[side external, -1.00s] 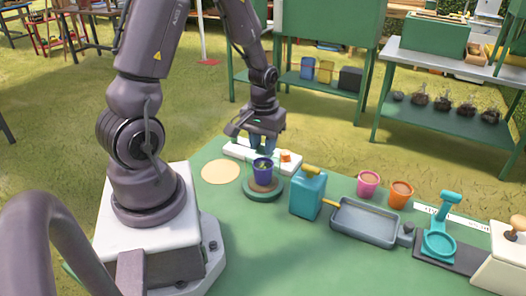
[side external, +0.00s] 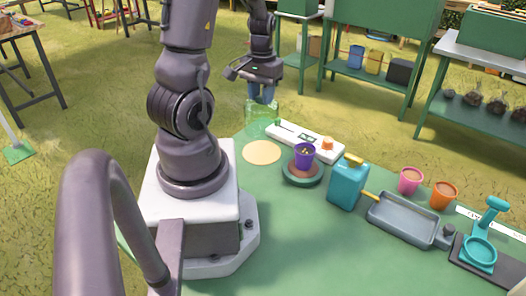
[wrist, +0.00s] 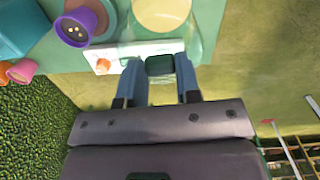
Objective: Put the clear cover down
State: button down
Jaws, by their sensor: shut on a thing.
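My gripper (side external: 263,98) is shut on the knob of the clear cover (side external: 262,121), a see-through greenish cylinder. In the side view the cover hangs beyond a round tan disc (side external: 262,153), around the table's far edge; its exact height is hard to tell. In the wrist view my gripper (wrist: 158,85) has its blue fingers on either side of the dark green knob, and the cover's faint wall overlaps the tan disc (wrist: 162,12). A purple pot (side external: 304,158) stands uncovered on a round dark green stand (side external: 302,176), right of the disc.
A white panel (side external: 312,143) with an orange knob lies behind the pot. A teal can (side external: 347,183), a grey tray (side external: 400,222), a pink pot (side external: 410,180) and an orange pot (side external: 444,195) stand to the right. The tan disc is bare.

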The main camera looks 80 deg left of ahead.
jog(key=shift+a+m, duration=0.15)
jog(key=shift+m, duration=0.15)
jog(key=shift+f, duration=0.3)
notch_tip(320, 180, down, 8)
jog(key=shift+r+m, duration=0.25)
jog(key=shift+m, duration=0.05)
jog(key=shift+f, duration=0.15)
jog(key=c, duration=0.8)
grip_release()
